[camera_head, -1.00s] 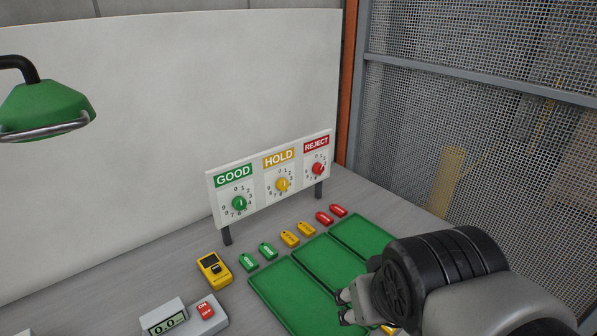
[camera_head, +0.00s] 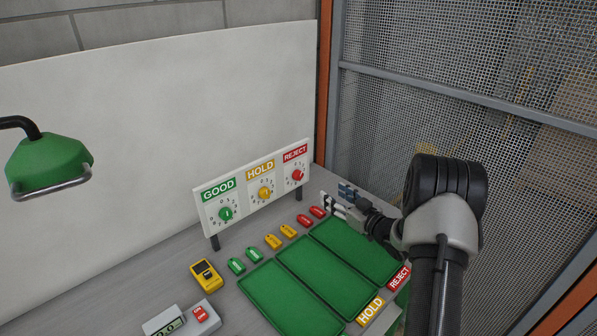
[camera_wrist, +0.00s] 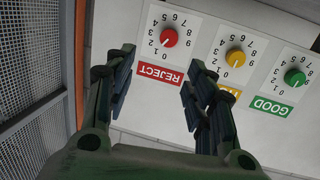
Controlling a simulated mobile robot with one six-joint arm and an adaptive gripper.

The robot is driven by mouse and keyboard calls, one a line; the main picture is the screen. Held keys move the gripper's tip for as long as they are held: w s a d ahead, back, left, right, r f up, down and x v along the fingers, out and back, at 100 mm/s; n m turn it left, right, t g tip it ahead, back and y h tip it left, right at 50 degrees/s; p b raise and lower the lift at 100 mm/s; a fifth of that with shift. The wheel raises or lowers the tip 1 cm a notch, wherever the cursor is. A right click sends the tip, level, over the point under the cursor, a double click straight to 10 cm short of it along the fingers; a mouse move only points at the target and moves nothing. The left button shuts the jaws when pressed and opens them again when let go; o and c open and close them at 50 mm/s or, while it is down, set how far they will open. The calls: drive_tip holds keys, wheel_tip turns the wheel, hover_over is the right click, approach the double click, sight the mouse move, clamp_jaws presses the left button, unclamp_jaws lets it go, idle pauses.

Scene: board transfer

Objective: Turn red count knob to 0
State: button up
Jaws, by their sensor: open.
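The red knob (camera_head: 298,175) sits on the REJECT panel at the right end of the white count board (camera_head: 206,213). In the wrist view the red knob (camera_wrist: 168,38) appears upside down, with a white pointer mark toward its lower left, near the low numbers; the exact number is hard to tell. My gripper (camera_head: 326,203) is in front of and to the right of the board's right end. In the wrist view my gripper (camera_wrist: 158,62) is open and empty, its fingers spread on either side of the REJECT label, apart from the knob.
The yellow knob (camera_head: 265,193) and green knob (camera_head: 226,214) are beside the red one. Red tags (camera_head: 305,220), yellow tags and green tags lie in front of the board. Green trays (camera_head: 262,284) cover the bench front. A mesh fence (camera_head: 430,60) stands at right.

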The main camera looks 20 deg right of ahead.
drive_tip(key=s+f+y, duration=0.1)
drive_tip(key=s+f, duration=0.1)
drive_tip(key=b, duration=0.2)
approach(300, 176)
drive_tip(key=shift+t, duration=0.4)
drive_tip(key=x, duration=0.8)
drive_tip(key=shift+a+f, duration=0.15)
drive_tip(key=shift+f, duration=0.2)
drive_tip(key=shift+b, duration=0.3)
drive_tip(key=c, duration=1.1)
